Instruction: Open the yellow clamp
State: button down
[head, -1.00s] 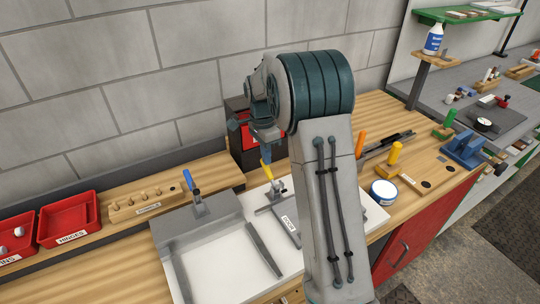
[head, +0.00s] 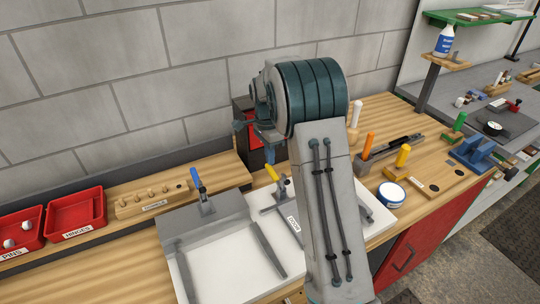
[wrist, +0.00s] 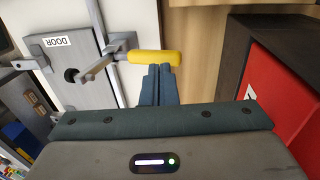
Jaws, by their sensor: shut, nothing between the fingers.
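The yellow clamp has a yellow handle (head: 272,173) on a grey metal linkage beside the plate labelled DOOR (head: 294,222) in the head view. In the wrist view the yellow handle (wrist: 155,57) lies crosswise and sticks out past the edge of the white board, with its metal arm to the left. My gripper (wrist: 159,72) is shut and empty, its fingertips right at the handle near its outer half. I cannot tell whether they touch it.
A blue-handled clamp (head: 197,182) stands to the left on a grey fixture. A red and dark box (wrist: 290,90) is close on the right in the wrist view. Red bins (head: 76,212), a white round tub (head: 391,194) and orange-handled tools (head: 368,146) are around the bench.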

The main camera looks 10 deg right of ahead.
jog(key=r+p, duration=0.2)
jog(key=r, duration=0.2)
jog(key=shift+s+d+p, duration=0.1)
jog(key=shift+s+p, duration=0.15)
jog(key=shift+p, duration=0.15)
jog(key=w+a+r+b, duration=0.1)
jog(key=w+a+r, duration=0.1)
jog(key=w+r, duration=0.4)
jog(key=s+r+n+t, duration=0.1)
jog(key=s+r+n, duration=0.3)
jog(key=s+r, duration=0.2)
jog(key=s+f+n+t, duration=0.2)
jog(key=s+n, duration=0.9)
jog(key=s, duration=1.9)
jog(key=shift+d+f+n+t, duration=0.2)
jog(key=shift+n+t, duration=0.1)
jog(key=shift+t, duration=0.9)
